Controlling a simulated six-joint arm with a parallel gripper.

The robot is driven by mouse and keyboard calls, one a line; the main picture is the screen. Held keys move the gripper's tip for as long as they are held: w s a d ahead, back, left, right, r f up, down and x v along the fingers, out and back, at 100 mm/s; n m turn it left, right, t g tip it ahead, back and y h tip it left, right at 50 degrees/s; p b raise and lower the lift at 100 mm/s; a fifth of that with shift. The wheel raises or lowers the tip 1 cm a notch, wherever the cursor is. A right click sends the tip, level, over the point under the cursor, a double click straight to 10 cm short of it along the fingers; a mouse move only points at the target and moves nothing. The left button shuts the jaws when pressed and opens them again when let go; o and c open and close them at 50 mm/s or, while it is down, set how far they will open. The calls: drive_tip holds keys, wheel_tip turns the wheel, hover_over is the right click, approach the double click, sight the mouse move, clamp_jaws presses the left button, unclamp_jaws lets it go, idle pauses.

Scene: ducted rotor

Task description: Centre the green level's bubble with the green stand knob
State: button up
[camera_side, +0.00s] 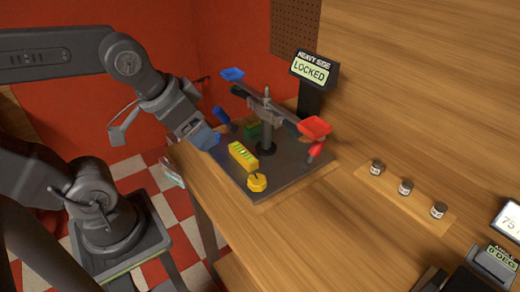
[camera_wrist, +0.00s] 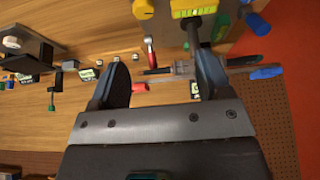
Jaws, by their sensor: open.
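The green level (camera_side: 252,130) sits on the dark stand plate (camera_side: 285,180), behind the yellow level in the side view. Its bubble is too small to read. A green part, level or knob, shows beside the right finger in the wrist view (camera_wrist: 220,27). I cannot make out the green stand knob for certain; my arm's end may cover it in the side view. My gripper (camera_wrist: 162,62) is open, with nothing visible between its fingers. In the side view my gripper (camera_side: 205,138) is at the plate's left edge, its fingers unclear.
The plate also bears a yellow level (camera_side: 243,156), a yellow knob (camera_side: 257,183), a blue handle (camera_side: 220,116), a red handle (camera_side: 316,150) and a post with a beam. A "LOCKED" display (camera_side: 310,72) stands behind. Small jars (camera_side: 405,187) sit on a wooden strip at right.

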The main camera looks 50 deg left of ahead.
drive_tip(key=w+a+r+m+g, duration=0.15)
drive_tip(key=w+m, duration=0.35)
drive_tip(key=w, duration=0.8)
drive_tip(key=w+a+r+m+g, duration=0.1)
drive_tip(key=w+a+m+g, duration=0.3)
drive_tip(key=w, duration=0.8)
drive_tip(key=w+a+f+m, duration=0.1)
drive_tip(key=w+f+m, duration=0.3)
drive_tip(key=w+f, duration=0.25)
drive_tip(key=f, duration=1.2)
drive_tip(key=shift+w+f, duration=0.2)
drive_tip(key=shift+w, duration=0.15)
drive_tip(key=c, duration=0.9)
